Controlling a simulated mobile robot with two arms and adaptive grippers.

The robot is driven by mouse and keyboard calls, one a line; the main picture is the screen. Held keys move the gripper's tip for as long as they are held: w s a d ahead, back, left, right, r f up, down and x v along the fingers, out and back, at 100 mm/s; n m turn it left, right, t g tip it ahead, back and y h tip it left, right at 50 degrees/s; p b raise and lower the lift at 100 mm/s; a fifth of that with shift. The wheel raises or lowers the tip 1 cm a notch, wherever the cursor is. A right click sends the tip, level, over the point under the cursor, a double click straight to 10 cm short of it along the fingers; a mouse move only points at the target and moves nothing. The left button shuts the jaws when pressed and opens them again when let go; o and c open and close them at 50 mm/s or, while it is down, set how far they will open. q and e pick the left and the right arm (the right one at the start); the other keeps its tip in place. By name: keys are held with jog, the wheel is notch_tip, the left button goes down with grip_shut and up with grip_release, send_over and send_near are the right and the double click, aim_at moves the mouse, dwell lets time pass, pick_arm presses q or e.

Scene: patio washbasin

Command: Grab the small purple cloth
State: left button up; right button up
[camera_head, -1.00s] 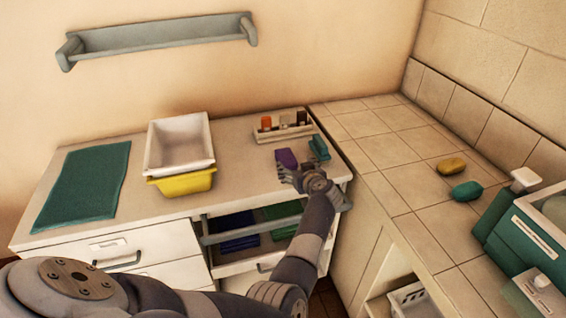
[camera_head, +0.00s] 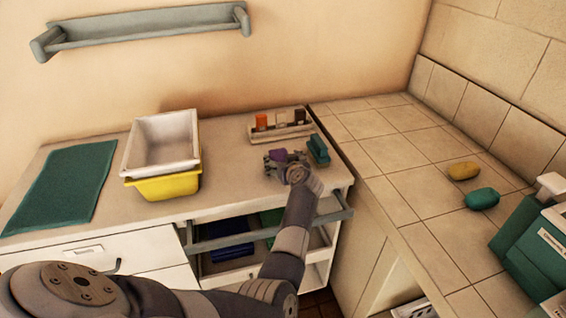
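The small purple cloth (camera_head: 277,155) lies on the counter near its right end, just in front of the bottle tray. My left gripper (camera_head: 284,160) reaches in from the front and is right at the cloth. Its fingers look spread apart, with the cloth showing between and just beyond them. The gripper hides the near part of the cloth, and I cannot tell whether the fingers touch it. My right gripper is not in view.
A teal block-like item (camera_head: 318,150) stands close to the right of the gripper. The bottle tray (camera_head: 283,131) is behind. A white basin (camera_head: 160,139) on a yellow tub (camera_head: 166,187) and a green mat (camera_head: 60,187) lie left. A rail (camera_head: 270,231) runs along the counter front.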

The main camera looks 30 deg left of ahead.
pick_arm(q)
jog(key=shift+s+r, duration=0.15)
jog(key=shift+s, duration=0.05)
jog(key=shift+c, duration=0.5)
jog(key=shift+s, duration=0.1)
jog(key=c, duration=0.9)
jog(key=shift+c, duration=0.3)
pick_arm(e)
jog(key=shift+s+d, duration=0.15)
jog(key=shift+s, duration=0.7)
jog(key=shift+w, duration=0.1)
